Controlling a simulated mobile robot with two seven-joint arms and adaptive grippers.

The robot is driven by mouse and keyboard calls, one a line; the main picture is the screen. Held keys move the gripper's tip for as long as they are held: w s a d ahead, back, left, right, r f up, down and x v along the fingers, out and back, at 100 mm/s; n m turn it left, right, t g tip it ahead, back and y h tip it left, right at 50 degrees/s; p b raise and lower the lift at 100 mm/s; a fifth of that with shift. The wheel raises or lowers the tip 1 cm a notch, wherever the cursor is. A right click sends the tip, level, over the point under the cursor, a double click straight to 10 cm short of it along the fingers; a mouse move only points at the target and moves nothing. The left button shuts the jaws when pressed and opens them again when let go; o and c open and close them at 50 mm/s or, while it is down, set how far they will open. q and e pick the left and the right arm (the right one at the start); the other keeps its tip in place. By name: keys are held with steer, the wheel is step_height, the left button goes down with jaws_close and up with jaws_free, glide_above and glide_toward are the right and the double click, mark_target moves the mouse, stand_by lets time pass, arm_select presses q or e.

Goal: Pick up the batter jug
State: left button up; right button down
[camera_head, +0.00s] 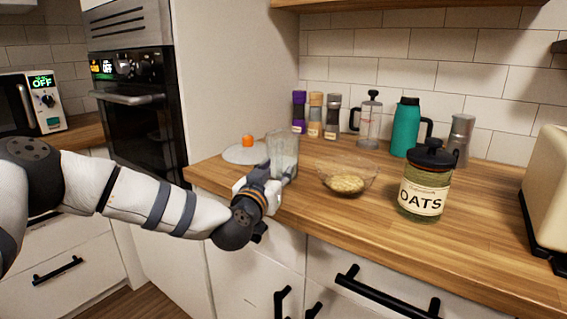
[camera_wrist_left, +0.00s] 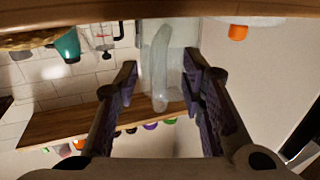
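The batter jug (camera_head: 284,150) is a clear, upright jug near the left end of the wooden counter. In the left wrist view the see-through jug (camera_wrist_left: 180,35) stands ahead of my fingers, its pale handle (camera_wrist_left: 161,65) pointing towards me. My left gripper (camera_head: 279,180) is at the jug's near side, and the arm partly hides the jug's lower part in the head view. In the wrist view the left gripper (camera_wrist_left: 159,75) is open, with its fingers apart on either side of the handle. I cannot tell whether they touch the jug. My right gripper is not in view.
Grinders, a French press (camera_head: 370,121) and a teal flask (camera_head: 404,128) line the wall. Clear counter lies in front.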

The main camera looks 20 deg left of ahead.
arm_select(q)
steer(key=shift+w+f, duration=0.2)
steer(key=shift+w, duration=0.8)
steer(key=shift+r, duration=0.15)
jaws_close()
